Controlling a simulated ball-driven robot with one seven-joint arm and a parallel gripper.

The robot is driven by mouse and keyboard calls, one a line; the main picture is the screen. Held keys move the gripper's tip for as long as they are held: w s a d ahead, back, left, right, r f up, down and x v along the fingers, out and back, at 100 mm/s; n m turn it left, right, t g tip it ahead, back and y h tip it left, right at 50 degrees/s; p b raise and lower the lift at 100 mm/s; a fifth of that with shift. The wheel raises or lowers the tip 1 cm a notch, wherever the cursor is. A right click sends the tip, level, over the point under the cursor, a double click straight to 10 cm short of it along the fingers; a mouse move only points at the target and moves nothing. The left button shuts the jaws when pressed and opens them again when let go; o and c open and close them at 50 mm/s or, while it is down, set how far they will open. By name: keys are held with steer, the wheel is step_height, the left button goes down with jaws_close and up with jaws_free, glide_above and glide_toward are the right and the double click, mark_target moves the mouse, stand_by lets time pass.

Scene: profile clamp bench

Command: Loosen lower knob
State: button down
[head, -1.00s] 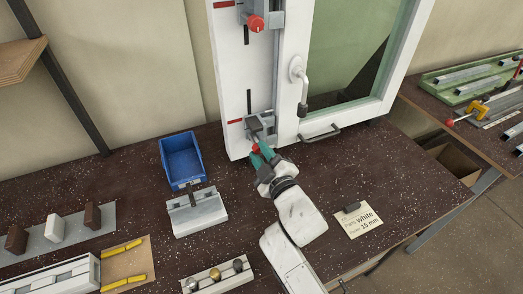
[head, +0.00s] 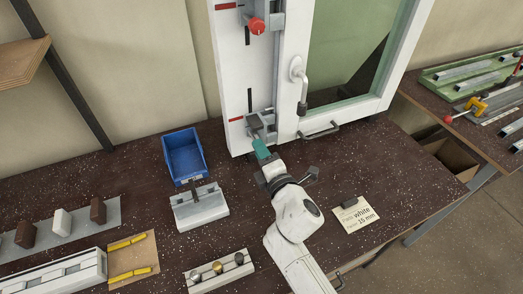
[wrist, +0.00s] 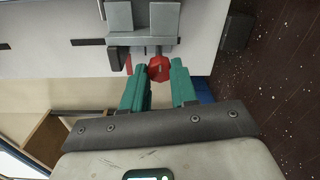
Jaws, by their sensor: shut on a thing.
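The lower knob (wrist: 159,68) is red and faceted. It sits on the grey lower clamp (wrist: 143,18) at the white window frame. My gripper (wrist: 160,76) has its two teal fingers either side of the knob and is shut on it. In the head view my gripper (head: 262,149) reaches up to the lower clamp (head: 257,123) and hides the lower knob there. The upper knob (head: 257,26), also red, is on the upper clamp, well above my gripper.
The white window frame (head: 289,75) has a handle (head: 302,88). A blue bin (head: 184,155) and a grey-white block fixture (head: 200,207) stand left of my arm. A note card (head: 355,214) lies to the right. Dark bench top is clear between them.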

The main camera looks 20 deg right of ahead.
steer(key=shift+n, duration=1.5)
steer(key=c, duration=0.9)
jaws_free()
steer(key=shift+o, duration=0.2)
steer(key=shift+s, duration=0.1)
steer(key=s, duration=1)
steer(key=shift+s+r, duration=0.2)
steer(key=shift+s, duration=0.1)
steer(key=shift+a, duration=0.1)
